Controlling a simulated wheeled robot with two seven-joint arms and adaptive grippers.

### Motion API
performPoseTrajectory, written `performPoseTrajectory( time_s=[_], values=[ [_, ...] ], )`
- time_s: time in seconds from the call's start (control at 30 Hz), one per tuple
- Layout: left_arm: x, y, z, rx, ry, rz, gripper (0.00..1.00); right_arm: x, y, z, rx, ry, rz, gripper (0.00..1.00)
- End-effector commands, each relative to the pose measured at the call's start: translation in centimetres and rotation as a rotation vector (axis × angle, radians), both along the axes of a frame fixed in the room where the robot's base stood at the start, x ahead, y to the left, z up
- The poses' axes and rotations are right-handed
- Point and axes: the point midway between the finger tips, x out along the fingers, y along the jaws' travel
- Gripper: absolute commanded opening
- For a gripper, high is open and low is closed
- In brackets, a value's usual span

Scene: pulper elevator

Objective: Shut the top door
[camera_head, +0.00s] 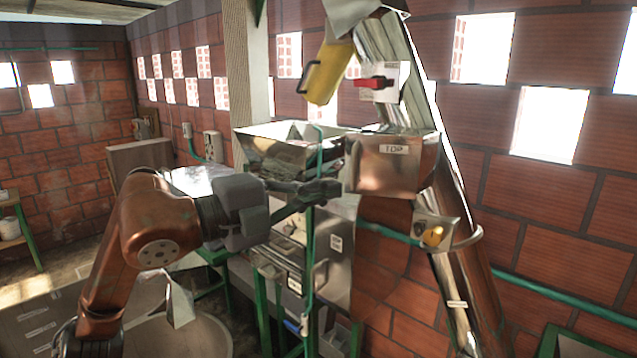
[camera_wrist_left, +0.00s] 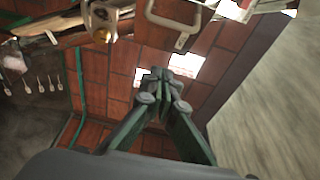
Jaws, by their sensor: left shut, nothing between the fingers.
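A metal box labelled TOP (camera_head: 393,165) sits on the slanted metal elevator tube. Above it a yellow panel with a dark handle (camera_head: 325,75) hangs tilted from the tube's upper end; I cannot tell for sure if it is the top door. My left gripper (camera_head: 335,187) is shut and empty, pointing right, just left of and below the TOP box in the picture; contact is unclear. In the left wrist view the shut fingertips (camera_wrist_left: 165,77) lie below a pale handle (camera_wrist_left: 176,28), with no visible contact. My right gripper does not show.
A red switch (camera_head: 376,82) is on the tube's upper part, and a yellow knob (camera_head: 433,235) is lower down. A metal hopper (camera_head: 285,150) stands behind my left gripper. A green pipe (camera_head: 540,290) runs along the brick wall. The space right of the tube looks free.

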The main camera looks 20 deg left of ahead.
Motion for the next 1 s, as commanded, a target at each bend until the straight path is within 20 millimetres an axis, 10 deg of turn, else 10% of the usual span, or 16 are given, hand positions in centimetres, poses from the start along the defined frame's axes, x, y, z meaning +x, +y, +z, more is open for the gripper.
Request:
performPoseTrajectory(
  time_s=[0.3, 1.0],
  values=[
    [5.4, -3.8, 0.4, -0.002, 0.002, -0.005, 0.00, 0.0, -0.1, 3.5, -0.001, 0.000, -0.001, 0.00],
    [8.3, -0.9, 0.0, -0.001, 0.001, -0.002, 0.00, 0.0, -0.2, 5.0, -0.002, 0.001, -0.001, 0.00]
  ],
)
